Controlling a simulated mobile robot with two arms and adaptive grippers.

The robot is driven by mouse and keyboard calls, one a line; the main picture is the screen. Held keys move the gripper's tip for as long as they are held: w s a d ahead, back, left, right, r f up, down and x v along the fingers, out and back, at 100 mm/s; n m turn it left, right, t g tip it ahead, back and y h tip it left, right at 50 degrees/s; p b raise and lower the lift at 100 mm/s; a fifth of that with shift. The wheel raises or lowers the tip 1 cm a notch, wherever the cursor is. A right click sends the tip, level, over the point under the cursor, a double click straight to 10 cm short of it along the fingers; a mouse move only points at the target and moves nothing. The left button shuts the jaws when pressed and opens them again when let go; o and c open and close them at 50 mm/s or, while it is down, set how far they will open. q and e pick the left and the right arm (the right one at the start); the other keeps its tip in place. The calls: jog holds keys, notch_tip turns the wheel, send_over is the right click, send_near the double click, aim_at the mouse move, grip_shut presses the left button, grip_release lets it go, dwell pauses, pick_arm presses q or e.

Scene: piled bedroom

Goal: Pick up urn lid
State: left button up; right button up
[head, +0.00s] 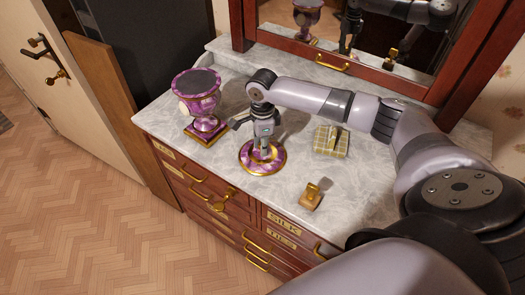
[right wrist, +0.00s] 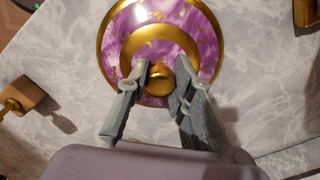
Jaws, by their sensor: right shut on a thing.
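The urn lid (head: 252,165) is a round purple marbled disc with gold rings and a gold knob. It lies on or very close to the marble top; I cannot tell which. My right gripper (head: 264,151) points down over it, shut on its knob. In the right wrist view the lid (right wrist: 205,40) shows at the top, with the two fingers of the gripper (right wrist: 160,78) on either side of the gold knob (right wrist: 158,76). The purple and gold urn (head: 198,95) stands upright to the left of the lid, with a dark top. My left gripper is not in view.
The marble-topped dresser (head: 240,190) has drawers with gold handles. A checked box (head: 331,142) lies right of the lid, and a small gold-brown object (head: 311,195) lies near the front edge. A mirror (head: 350,40) stands at the back.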

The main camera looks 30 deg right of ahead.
grip_shut()
dwell(0.3)
jog(key=shift+r, duration=0.45)
notch_tip(320, 180, up, 19)
jog(key=b, duration=0.2)
